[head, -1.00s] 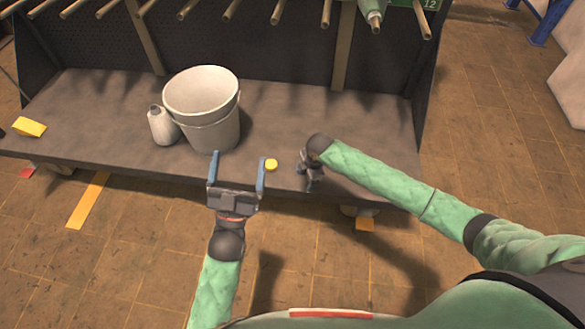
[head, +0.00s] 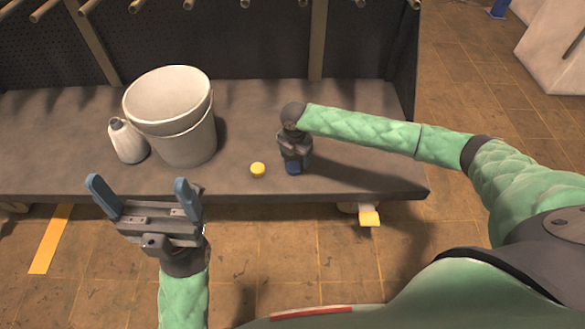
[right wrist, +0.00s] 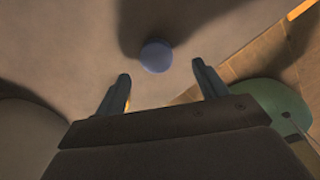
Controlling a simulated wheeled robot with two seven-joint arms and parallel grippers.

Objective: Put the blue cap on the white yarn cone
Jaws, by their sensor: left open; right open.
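The blue cap (right wrist: 156,56) shows in the right wrist view as a small round disc on the shelf, just beyond and between my right fingertips, apart from them. My right gripper (right wrist: 161,69) is open and empty; in the head view it points down over the shelf (head: 293,168). Blue shows under it there, but I cannot tell cap from fingers. My left gripper (head: 137,182) is open and empty, in front of the shelf's front edge.
A large whitish bucket (head: 188,140) stands close beside the cone on its right. A small yellow cap (head: 258,169) lies on the dark shelf (head: 355,160), left of my right gripper. Wooden pegs (head: 316,10) stick out above. The shelf's right part is clear.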

